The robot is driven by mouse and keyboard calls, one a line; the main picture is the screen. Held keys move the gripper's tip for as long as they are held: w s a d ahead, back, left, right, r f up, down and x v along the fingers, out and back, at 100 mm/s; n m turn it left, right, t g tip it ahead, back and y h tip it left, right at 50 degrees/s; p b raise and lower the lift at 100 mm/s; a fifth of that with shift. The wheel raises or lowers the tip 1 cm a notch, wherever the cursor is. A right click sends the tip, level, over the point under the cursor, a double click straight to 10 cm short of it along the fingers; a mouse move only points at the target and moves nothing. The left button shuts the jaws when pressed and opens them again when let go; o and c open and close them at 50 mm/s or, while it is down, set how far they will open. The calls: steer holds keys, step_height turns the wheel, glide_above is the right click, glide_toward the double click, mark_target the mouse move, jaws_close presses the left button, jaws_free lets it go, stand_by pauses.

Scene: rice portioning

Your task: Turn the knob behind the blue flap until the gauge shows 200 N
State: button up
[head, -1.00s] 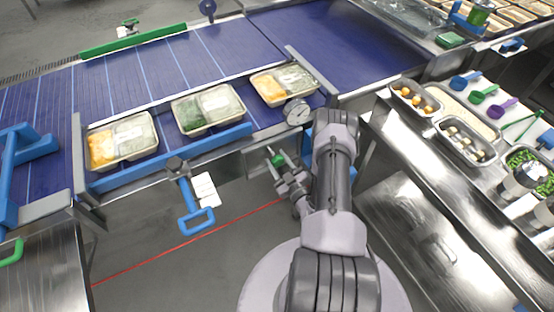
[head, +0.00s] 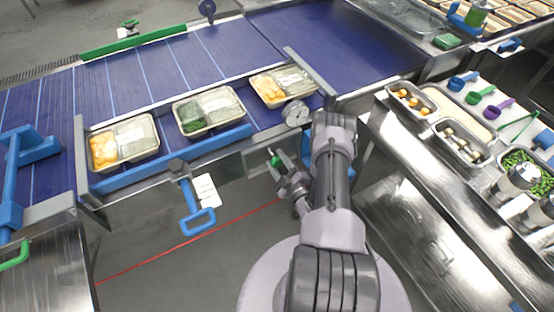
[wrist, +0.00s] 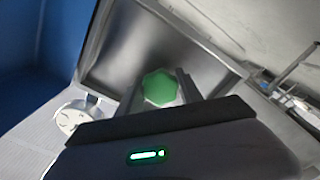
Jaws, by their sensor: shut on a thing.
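The green knob (wrist: 160,88) sits in front of a grey metal recess in the wrist view, between the two fingers of my gripper (wrist: 158,92), which is shut on it. In the head view my gripper (head: 280,166) reaches under the conveyor's near edge, and a bit of green shows at its tips. The round white gauge (head: 296,113) stands on the conveyor edge above; its needle is too small to read. A pale round dial (wrist: 70,118) shows left of the knob in the wrist view. A blue surface (wrist: 40,40) fills the upper left there; I cannot tell if it is the flap.
Several filled trays (head: 124,142) stand on the blue conveyor (head: 150,80). A blue handle (head: 197,217) and a white card (head: 207,190) hang at its near side. A steel counter (head: 400,150) with food pans and scoops is at the right. Open floor lies below left.

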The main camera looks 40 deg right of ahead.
steer(key=n+p, duration=0.1)
steer(key=n, duration=0.4)
steer(key=shift+r+n+p, duration=0.15)
steer(key=shift+n+p, duration=0.15)
steer(key=shift+p, duration=0.05)
steer(key=shift+w, duration=0.1)
stand_by(0.4)
steer(key=o, duration=1.4)
